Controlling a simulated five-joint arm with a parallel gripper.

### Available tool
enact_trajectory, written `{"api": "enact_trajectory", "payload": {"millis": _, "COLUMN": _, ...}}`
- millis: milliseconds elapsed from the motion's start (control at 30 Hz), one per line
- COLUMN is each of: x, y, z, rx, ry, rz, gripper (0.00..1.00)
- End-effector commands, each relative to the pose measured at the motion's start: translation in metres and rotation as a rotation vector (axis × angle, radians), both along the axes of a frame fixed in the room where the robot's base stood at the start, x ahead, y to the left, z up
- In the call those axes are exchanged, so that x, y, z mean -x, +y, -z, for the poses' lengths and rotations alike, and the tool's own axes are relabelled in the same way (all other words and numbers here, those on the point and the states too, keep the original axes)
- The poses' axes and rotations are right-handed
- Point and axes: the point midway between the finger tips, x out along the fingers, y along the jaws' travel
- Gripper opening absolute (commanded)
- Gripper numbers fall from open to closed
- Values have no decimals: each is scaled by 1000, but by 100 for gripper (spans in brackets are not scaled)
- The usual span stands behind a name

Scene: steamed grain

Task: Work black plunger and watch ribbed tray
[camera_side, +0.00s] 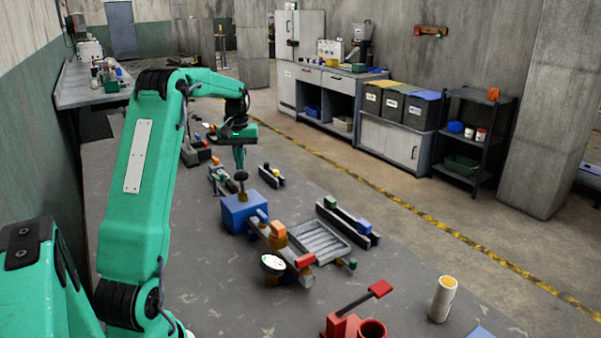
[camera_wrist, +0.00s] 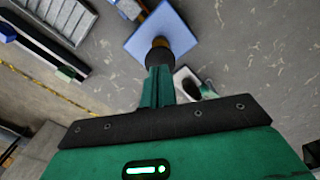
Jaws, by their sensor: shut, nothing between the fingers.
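The black plunger (camera_side: 241,175) has a round knob and stands upright on a blue box (camera_side: 236,212). In the wrist view the black knob (camera_wrist: 152,59) shows just beyond my fingertips, over the blue box (camera_wrist: 150,32). My gripper (camera_side: 239,165) is shut and empty, pointing down just above the knob. I cannot tell whether the fingertips touch it. My shut fingers show in the wrist view (camera_wrist: 160,72) and cover part of the knob. The grey ribbed tray (camera_side: 318,243) lies right of the box. Its ribs also show at the upper left of the wrist view (camera_wrist: 62,14).
A dark rail (camera_side: 348,224) with green and blue blocks lies behind the tray. A round white gauge (camera_side: 272,264) and an orange block (camera_side: 278,230) stand near the box. A red lever (camera_side: 360,305) and a pale cylinder (camera_side: 443,298) stand at the front. Bare table lies left of the box.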

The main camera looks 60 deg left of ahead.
Motion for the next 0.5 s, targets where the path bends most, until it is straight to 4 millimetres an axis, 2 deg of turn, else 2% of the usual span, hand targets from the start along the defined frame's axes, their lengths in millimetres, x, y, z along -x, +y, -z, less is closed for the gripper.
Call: {"api": "enact_trajectory", "payload": {"millis": 500, "x": 0, "y": 0, "z": 11, "rx": 2, "ry": 1, "rz": 0, "gripper": 0}}
